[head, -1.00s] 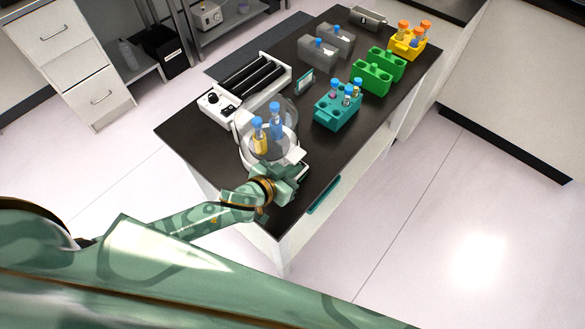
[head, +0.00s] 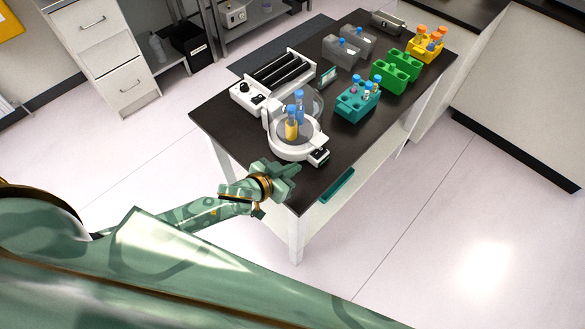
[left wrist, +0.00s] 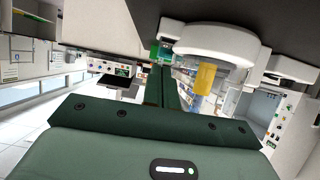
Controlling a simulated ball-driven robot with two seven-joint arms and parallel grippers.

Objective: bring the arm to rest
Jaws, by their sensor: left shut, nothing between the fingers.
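My left gripper (head: 288,170) is at the near edge of the dark bench, just in front of the white round device (head: 293,151), apart from it. The gripper is shut with nothing held; its green fingers show closed together in the left wrist view (left wrist: 167,88). The device has a clear raised lid and holds a yellow blue-capped tube (head: 291,128) and a blue tube (head: 300,108). The device and the yellow tube (left wrist: 205,78) also show in the left wrist view. My right gripper is not in view.
The bench (head: 345,155) also holds a white roller device (head: 275,78), a teal tube rack (head: 357,107), green racks (head: 392,77), grey racks (head: 345,50) and a yellow rack (head: 425,50). Open floor lies left and right of the bench.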

